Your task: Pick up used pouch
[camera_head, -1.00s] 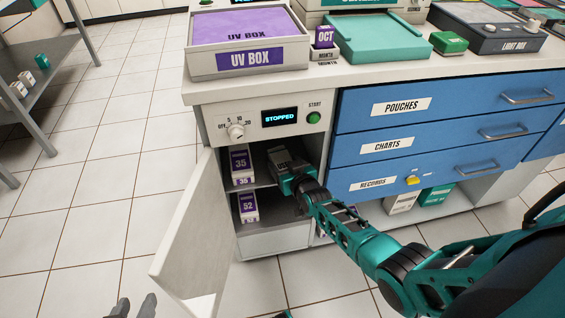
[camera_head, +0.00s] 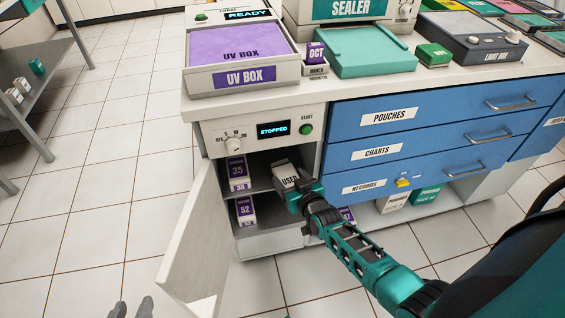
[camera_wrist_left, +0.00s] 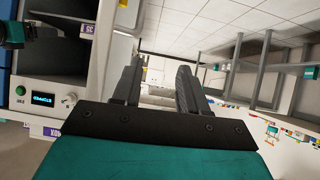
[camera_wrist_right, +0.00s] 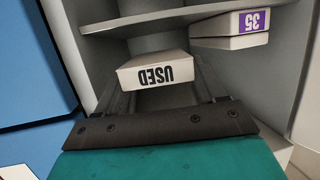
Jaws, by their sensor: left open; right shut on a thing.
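The used pouch is a white block marked "USED" (camera_head: 288,177), at the right side of the open cabinet's upper compartment. My right gripper (camera_head: 294,190) reaches in from the right and is shut on it. In the right wrist view the used pouch (camera_wrist_right: 155,71) sits between the two fingers, its label upside down. My left gripper (camera_head: 132,307) shows only its fingertips at the bottom edge of the head view, left of the cabinet door. In the left wrist view its fingers (camera_wrist_left: 156,85) are apart with nothing between them.
The cabinet door (camera_head: 202,235) stands open on the left. A pouch marked 35 (camera_head: 238,172) is on the upper shelf and one marked 52 (camera_head: 245,210) below. The knob, "STOPPED" display (camera_head: 274,130) and green start button are above.

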